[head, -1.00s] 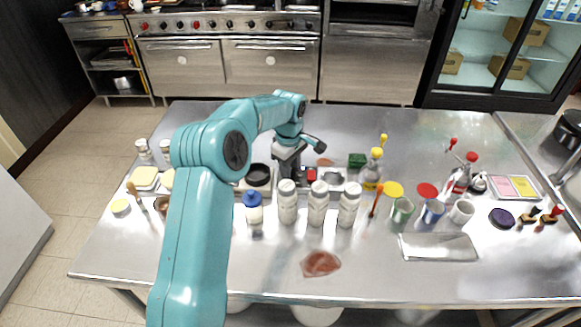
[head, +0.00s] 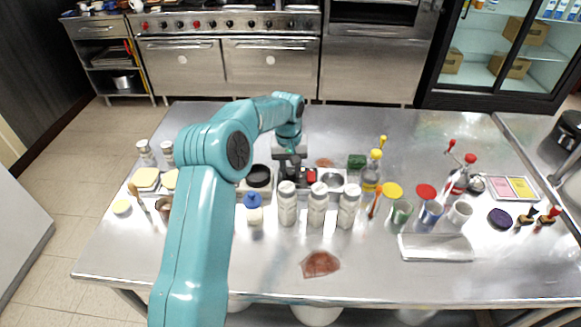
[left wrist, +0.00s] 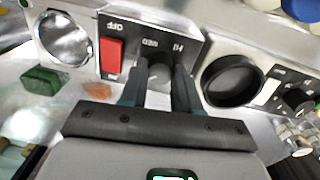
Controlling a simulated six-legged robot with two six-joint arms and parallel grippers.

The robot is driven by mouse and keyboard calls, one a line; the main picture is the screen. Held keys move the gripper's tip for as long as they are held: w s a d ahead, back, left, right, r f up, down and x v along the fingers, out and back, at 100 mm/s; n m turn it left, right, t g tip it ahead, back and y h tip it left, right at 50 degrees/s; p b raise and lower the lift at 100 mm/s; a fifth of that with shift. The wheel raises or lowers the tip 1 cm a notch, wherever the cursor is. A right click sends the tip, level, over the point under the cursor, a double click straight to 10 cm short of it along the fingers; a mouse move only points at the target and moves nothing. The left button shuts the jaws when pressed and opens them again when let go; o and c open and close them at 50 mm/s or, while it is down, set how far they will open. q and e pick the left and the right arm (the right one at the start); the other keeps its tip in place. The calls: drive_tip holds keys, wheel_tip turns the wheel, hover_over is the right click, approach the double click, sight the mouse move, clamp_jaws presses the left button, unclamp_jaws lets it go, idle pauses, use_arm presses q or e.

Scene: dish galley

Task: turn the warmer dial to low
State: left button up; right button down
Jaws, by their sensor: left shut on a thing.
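The warmer (head: 299,190) stands at the middle of the steel table, behind the white bottles. In the left wrist view its dark panel (left wrist: 187,44) shows upside down, with the labels OFF, MED and HI readable. A red switch (left wrist: 111,55) sits beside the labels. My left gripper (head: 292,168) reaches down to the panel and is shut on the grey dial (left wrist: 159,73). The fingers cover the dial's sides, so its pointer and any low label are hidden. My right gripper is out of view.
A round black well (left wrist: 233,80) and a metal bowl (left wrist: 65,37) flank the panel. A second black knob (left wrist: 297,99) is at the right. Several white bottles (head: 317,205) stand close in front. A green block (head: 357,160) lies behind right. The back of the table is clear.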

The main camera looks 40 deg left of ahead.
sight(288, 171)
use_arm(q)
drive_tip(key=shift+s+d+f+m, duration=0.1)
drive_tip(key=shift+d+f+m, duration=0.05)
drive_tip(key=shift+m, duration=1.45)
drive_tip(key=o, duration=1.1)
drive_tip(key=shift+c, duration=0.2)
drive_tip(key=shift+r, duration=0.2)
drive_tip(key=shift+r, duration=0.35)
wheel_tip(288, 171, up, 15)
drive_tip(key=p, duration=0.1)
drive_tip(key=shift+a+r, duration=0.2)
drive_tip(key=shift+a, duration=0.2)
drive_tip(key=shift+s, duration=0.1)
